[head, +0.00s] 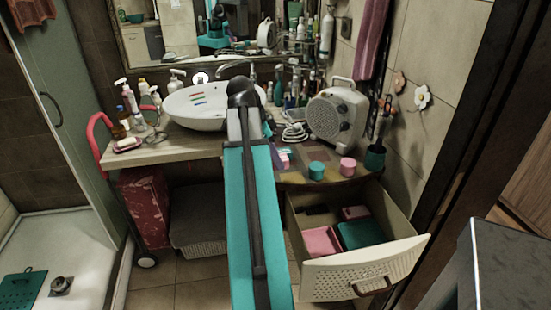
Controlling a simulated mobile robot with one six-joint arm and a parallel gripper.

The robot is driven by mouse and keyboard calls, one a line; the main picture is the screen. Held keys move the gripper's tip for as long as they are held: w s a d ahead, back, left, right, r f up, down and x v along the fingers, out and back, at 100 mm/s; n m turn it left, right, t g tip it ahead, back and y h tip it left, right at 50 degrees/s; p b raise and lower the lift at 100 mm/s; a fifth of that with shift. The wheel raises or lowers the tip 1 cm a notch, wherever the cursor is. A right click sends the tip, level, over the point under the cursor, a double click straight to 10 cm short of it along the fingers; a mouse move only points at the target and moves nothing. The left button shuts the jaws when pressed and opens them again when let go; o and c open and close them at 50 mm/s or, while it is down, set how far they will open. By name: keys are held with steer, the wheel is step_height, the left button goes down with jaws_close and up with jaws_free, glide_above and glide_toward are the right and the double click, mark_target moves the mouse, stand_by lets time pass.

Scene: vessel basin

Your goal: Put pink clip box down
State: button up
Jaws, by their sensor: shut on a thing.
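My teal arm reaches up the middle of the head view to a dark joint in front of the basin. My gripper is hidden behind the arm, so neither its jaws nor anything in them shows. Several pink things could be the pink clip box, and I cannot tell which is. A small round pink pot (347,166) stands on the counter beside a teal one (316,170). A flat pink box (322,241) and a smaller pink box (355,212) lie in the open drawer. Small pink and blue pieces (284,158) lie just right of the arm.
A white basin (197,108) sits on the counter (172,150), with bottles (130,97) at left. A fan heater (338,113) stands at right. The drawer (350,275) juts out below and also holds a teal box (362,234).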

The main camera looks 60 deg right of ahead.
steer(key=shift+w+a, duration=0.15)
steer(key=shift+w, duration=0.2)
steer(key=w+a+f+n+t+h, duration=0.1)
steer(key=w+a+n+t, duration=0.4)
steer(key=w+a+n, duration=1.45)
steer(key=w+a+n+t+y, duration=0.1)
steer(key=w+a+n, duration=0.2)
steer(key=a, duration=0.7)
steer(key=w+a+n+t+y, duration=0.1)
steer(key=w+a+n, duration=0.1)
steer(key=w+a, duration=0.5)
steer(key=w+a+n+t+y, duration=0.1)
steer(key=w+a+n, duration=0.2)
steer(key=a, duration=1.2)
steer(key=w, duration=0.2)
steer(key=shift+w+a+n+y, duration=0.2)
steer(key=shift+w+n+y, duration=0.15)
steer(key=shift+w+y, duration=0.05)
